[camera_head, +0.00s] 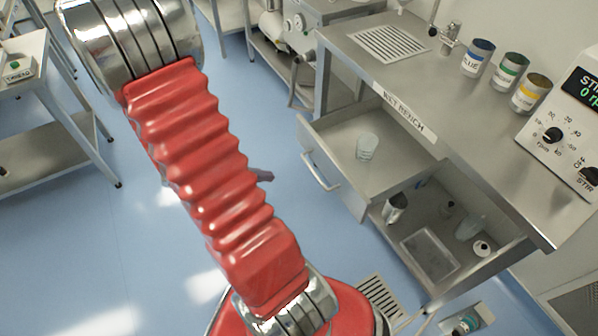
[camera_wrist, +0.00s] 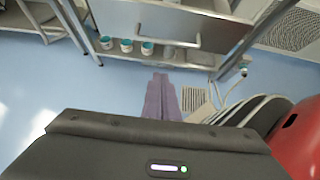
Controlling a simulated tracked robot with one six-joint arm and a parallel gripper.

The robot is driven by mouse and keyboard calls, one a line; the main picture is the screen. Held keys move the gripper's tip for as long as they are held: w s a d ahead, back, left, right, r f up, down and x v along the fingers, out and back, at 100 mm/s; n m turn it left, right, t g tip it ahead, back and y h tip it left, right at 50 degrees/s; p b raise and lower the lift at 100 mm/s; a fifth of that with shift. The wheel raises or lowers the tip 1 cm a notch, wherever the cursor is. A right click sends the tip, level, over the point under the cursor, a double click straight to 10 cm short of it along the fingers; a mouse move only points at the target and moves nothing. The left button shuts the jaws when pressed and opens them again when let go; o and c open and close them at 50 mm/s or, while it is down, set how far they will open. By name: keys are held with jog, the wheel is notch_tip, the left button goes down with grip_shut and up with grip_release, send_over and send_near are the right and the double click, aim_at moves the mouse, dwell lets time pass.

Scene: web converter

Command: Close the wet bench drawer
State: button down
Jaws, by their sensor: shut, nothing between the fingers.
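The wet bench (camera_head: 352,60) stands at the right in the head view, with a "WET BENCH" label on its front edge. Its steel drawer (camera_head: 345,192) is pulled out to the left, with a bar handle (camera_head: 320,172) on its front and a clear beaker (camera_head: 367,147) inside. In the wrist view a drawer front with a bar handle (camera_wrist: 168,38) shows at the top, beyond the fingers. My gripper (camera_wrist: 162,76) is shut and empty, its purple fingers together and pointing toward that front. In the head view my arm hides most of it; a finger bit (camera_head: 264,175) shows left of the handle, apart from it.
Blue (camera_head: 477,58), green (camera_head: 509,70) and yellow (camera_head: 529,93) cans and a stirrer (camera_head: 570,135) stand on the bench top. The lower shelf (camera_head: 400,228) holds jars and a tray. A floor grate (camera_head: 378,295) lies near the bench. Blue floor left of the drawer is clear.

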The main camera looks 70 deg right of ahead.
jog(key=shift+s+d+f, duration=0.1)
dwell(0.3)
jog(key=s+d+f, duration=0.5)
jog(key=s+d, duration=0.2)
jog(key=d, duration=0.1)
jog(key=shift+s+d+f, duration=0.2)
jog(key=shift+s+d, duration=0.05)
jog(key=shift+d, duration=0.1)
dwell(0.4)
